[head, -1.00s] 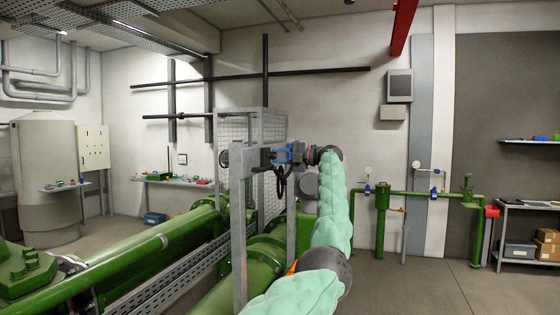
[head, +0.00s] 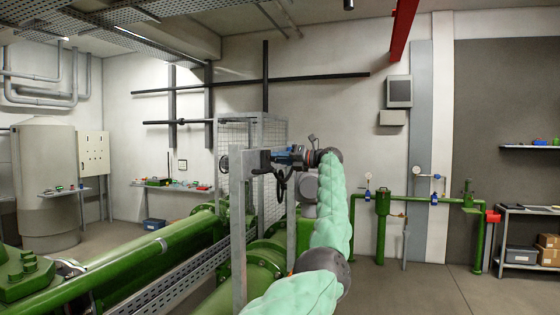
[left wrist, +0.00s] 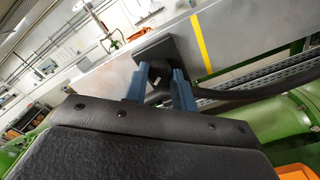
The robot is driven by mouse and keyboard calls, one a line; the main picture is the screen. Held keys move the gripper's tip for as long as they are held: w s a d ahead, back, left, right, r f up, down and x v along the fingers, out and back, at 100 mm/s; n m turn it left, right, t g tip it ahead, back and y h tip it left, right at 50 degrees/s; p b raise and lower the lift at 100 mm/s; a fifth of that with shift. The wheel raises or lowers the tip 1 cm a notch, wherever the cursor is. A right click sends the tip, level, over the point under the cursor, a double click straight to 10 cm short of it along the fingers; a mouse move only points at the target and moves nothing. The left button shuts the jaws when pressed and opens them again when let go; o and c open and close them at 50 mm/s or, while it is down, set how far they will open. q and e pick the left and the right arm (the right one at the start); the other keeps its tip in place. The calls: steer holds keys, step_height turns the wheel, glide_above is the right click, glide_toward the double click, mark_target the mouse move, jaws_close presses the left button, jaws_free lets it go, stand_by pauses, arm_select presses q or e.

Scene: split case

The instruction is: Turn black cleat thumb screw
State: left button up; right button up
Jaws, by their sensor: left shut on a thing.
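In the left wrist view, the black thumb screw (left wrist: 158,73) sits in front of a dark square cleat plate (left wrist: 155,48) on a grey metal beam. The two blue fingers of my left gripper (left wrist: 158,88) stand on either side of the screw and are shut on it. In the head view, my left gripper (head: 284,157) reaches leftward to the top of the grey post frame. The screw is too small and too covered to make out there. My right gripper is in neither view.
A black looped cable or handle (head: 280,180) hangs just below the gripper. The grey post (head: 238,230) and wire mesh guard (head: 270,135) stand close by. Green pipes (head: 110,272) run below. Open floor (head: 410,285) lies to the right.

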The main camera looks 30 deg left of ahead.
arm_select(q)
steer(key=shift+f+n, duration=0.1)
steer(key=shift+n, duration=0.3)
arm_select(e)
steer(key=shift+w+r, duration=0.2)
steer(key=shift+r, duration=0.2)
arm_select(q)
steer(key=o, duration=1)
steer(key=shift+w, duration=0.1)
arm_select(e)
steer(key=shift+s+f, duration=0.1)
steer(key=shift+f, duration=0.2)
arm_select(q)
steer(key=shift+d, duration=0.1)
steer(key=b+v, duration=0.2)
steer(key=v, duration=0.5)
steer(key=shift+d, duration=0.25)
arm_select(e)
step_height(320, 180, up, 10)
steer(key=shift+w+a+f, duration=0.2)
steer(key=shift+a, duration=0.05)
arm_select(q)
steer(key=shift+w, duration=0.1)
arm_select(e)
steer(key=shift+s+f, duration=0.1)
